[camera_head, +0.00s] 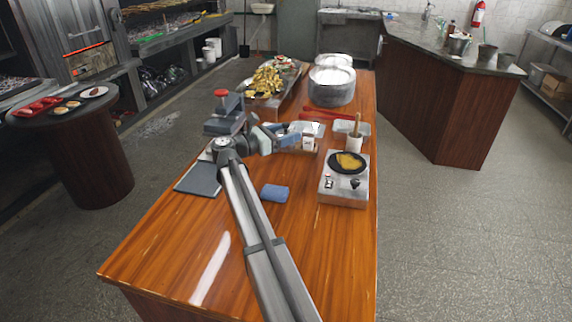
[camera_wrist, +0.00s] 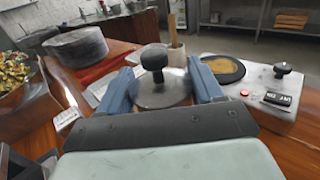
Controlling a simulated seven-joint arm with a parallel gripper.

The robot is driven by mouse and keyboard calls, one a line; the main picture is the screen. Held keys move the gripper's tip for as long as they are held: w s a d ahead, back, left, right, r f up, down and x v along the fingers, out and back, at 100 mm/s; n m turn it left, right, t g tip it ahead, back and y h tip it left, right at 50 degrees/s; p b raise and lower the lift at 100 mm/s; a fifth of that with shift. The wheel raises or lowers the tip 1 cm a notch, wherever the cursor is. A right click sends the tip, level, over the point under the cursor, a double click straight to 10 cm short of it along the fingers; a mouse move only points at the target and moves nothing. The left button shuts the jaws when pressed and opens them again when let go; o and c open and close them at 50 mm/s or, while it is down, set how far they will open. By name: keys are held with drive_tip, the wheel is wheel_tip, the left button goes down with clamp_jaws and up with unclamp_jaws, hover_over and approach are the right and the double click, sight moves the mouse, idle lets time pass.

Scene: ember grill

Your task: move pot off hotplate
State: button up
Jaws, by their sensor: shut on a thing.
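A small pot with a grey lid and a black knob (camera_wrist: 155,62) sits between the two blue-grey fingers of my gripper (camera_wrist: 163,92) in the wrist view. The fingers are shut on its sides. In the head view my gripper (camera_head: 294,138) reaches right to the pot (camera_head: 309,143), left of and behind the hotplate (camera_head: 343,190). I cannot tell if the pot touches the table. The hotplate also shows at right in the wrist view (camera_wrist: 262,82), apart from the pot. Its black round top (camera_head: 347,161) bears a yellow-brown patch. The pot's lower body is hidden in the wrist view.
A utensil cup (camera_head: 354,144) stands just behind the hotplate. Trays and red tongs (camera_head: 330,114) lie behind the pot. A blue sponge (camera_head: 274,193) and dark board (camera_head: 199,180) lie nearer. A large metal pot (camera_head: 331,92) stands farther back. The table's front is clear.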

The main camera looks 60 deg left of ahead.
wheel_tip(320, 180, down, 9)
idle(0.5)
drive_tip(key=shift+f, duration=0.15)
drive_tip(key=o, duration=1.3)
drive_tip(key=shift+s, duration=0.15)
drive_tip(key=s, duration=1.1)
drive_tip(key=shift+s, duration=0.35)
